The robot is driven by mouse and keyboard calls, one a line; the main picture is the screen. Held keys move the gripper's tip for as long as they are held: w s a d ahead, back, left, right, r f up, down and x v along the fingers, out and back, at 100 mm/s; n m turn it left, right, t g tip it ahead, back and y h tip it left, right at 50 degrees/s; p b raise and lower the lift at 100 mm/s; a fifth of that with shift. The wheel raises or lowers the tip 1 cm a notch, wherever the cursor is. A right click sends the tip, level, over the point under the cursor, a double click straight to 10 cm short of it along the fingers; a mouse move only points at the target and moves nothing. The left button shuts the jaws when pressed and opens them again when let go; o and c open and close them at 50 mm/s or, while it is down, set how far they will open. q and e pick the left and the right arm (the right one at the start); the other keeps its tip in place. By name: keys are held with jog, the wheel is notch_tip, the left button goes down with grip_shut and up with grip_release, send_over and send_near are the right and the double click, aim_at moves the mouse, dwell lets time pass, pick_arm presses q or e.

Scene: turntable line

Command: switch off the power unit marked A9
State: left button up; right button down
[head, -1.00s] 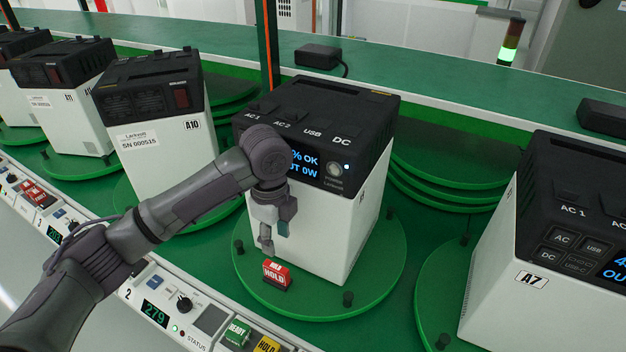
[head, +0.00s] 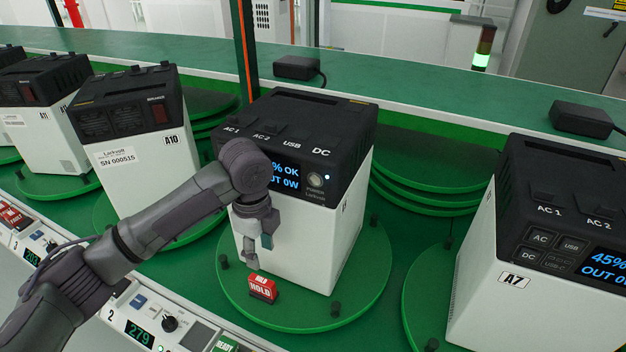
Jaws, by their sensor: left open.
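A white power unit with a black top (head: 325,235) stands on a green turntable (head: 365,290) in the middle. My left gripper (head: 258,250) is open and empty in front of the unit's lower front, pointing down, below the display. My right gripper is not in view.
A unit marked A10 (head: 140,165) stands to the left, one marked A7 (head: 475,285) to the right. A red HOLD block (head: 263,288) sits on the middle turntable, just below my gripper. A control strip (head: 180,335) runs along the front.

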pick_arm(q)
grip_shut()
dwell(1.4)
